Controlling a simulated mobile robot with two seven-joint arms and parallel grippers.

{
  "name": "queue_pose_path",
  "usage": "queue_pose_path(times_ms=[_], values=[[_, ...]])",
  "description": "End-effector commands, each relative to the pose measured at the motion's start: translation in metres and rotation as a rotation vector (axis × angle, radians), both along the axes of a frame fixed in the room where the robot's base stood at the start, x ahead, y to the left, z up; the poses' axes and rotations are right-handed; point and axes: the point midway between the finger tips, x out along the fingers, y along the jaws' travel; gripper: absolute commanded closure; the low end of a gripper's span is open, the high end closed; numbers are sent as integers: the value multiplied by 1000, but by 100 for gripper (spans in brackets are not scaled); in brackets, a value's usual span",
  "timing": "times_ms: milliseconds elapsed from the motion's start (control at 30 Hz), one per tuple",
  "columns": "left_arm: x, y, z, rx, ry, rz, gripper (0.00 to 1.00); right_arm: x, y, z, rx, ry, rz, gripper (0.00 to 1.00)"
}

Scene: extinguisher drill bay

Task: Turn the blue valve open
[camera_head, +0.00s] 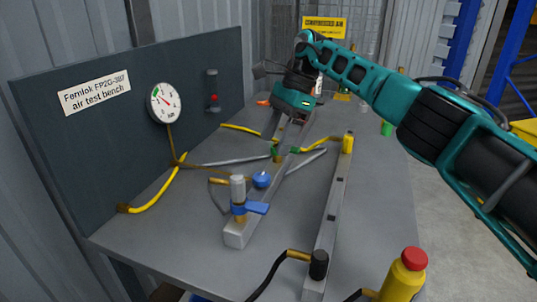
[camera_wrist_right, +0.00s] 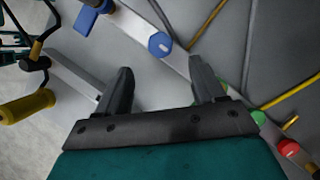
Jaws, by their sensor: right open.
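Two blue controls sit on the near grey rail (camera_head: 236,233), and I cannot tell from the pictures which is the task's valve. One is a round blue knob (camera_head: 262,180), which also shows in the right wrist view (camera_wrist_right: 160,44). The other is a flat blue lever (camera_head: 250,208) on an upright fitting, seen at the top of the right wrist view (camera_wrist_right: 90,18). My right gripper (camera_head: 289,128) is open and empty over the rail, farther back than both. In the right wrist view its fingers (camera_wrist_right: 163,82) stand apart, with the knob beyond them. My left gripper is not in view.
A green knob (camera_wrist_right: 258,117) and a red knob (camera_wrist_right: 288,148) lie along the same rail. A second rail (camera_head: 333,210) runs to the right. Hoses cross the bench (camera_head: 382,190). A gauge (camera_head: 165,103) hangs on the back panel. A yellow bottle with red cap (camera_head: 405,275) stands front right.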

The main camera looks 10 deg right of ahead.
Motion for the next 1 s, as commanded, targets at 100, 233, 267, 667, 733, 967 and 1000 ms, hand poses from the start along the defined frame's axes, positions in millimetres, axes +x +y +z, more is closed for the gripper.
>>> queue_pose_path(times_ms=[100, 233, 267, 667, 733, 967, 1000], values=[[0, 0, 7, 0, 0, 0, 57, 2, -7, 23, 0, -1, 0, 31], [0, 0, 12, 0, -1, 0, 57, 3, -13, 35, -1, -1, -1, 31], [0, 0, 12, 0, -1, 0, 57, 3, -14, 37, -1, 0, -1, 31], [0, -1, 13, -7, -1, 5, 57, 3, -16, 40, -1, 0, 2, 31], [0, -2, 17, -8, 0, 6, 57, 3, -16, 45, -1, -1, 2, 31], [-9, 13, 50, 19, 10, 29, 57, 3, -16, 101, -1, -1, 2, 31], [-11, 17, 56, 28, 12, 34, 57, 3, -16, 113, -1, -1, 2, 31]])
